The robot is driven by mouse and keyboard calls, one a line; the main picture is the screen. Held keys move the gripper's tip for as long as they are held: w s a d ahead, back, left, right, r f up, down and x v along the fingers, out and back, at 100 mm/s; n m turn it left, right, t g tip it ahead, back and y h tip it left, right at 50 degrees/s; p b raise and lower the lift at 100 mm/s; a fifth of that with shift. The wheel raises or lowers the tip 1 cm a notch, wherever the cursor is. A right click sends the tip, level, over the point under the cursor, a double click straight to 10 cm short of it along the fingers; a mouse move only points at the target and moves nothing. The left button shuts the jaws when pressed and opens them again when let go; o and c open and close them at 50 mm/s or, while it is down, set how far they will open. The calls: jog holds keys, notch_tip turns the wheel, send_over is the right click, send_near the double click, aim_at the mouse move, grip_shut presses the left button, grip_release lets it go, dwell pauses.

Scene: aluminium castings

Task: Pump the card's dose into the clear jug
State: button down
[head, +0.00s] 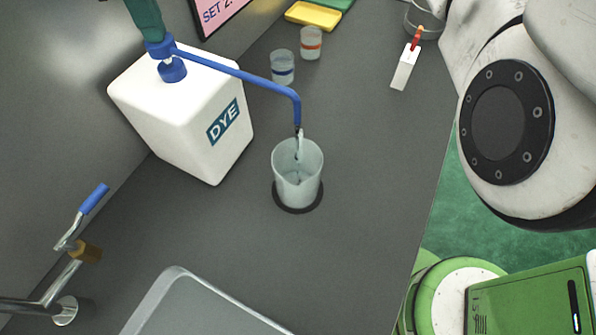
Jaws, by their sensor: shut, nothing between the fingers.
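The white dye container (180,110), marked DYE, stands on the dark counter. Its blue pump head (160,48) sits a short way above the blue collar (172,71). The long blue spout (250,78) reaches right and bends down over the clear jug (298,180). A pale strand hangs from the spout tip into the jug; how much is inside is hard to tell. The jug stands upright on a dark round pad (298,208). My gripper (151,36), seen as dark green fingers cut by the top edge, is shut and at the top of the pump head, apparently touching it.
A pink card (217,14) reading "SET 2." is partly cut off. A white tag (405,66), yellow tray (313,15), tap (75,255) and sink (170,290) also show. Counter right of the jug is clear.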

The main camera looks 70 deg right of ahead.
jog(key=shift+f, duration=0.35)
jog(key=shift+r, duration=0.2)
jog(key=shift+r+p, duration=0.95)
jog(key=shift+r, duration=0.85)
jog(key=shift+f, duration=0.2)
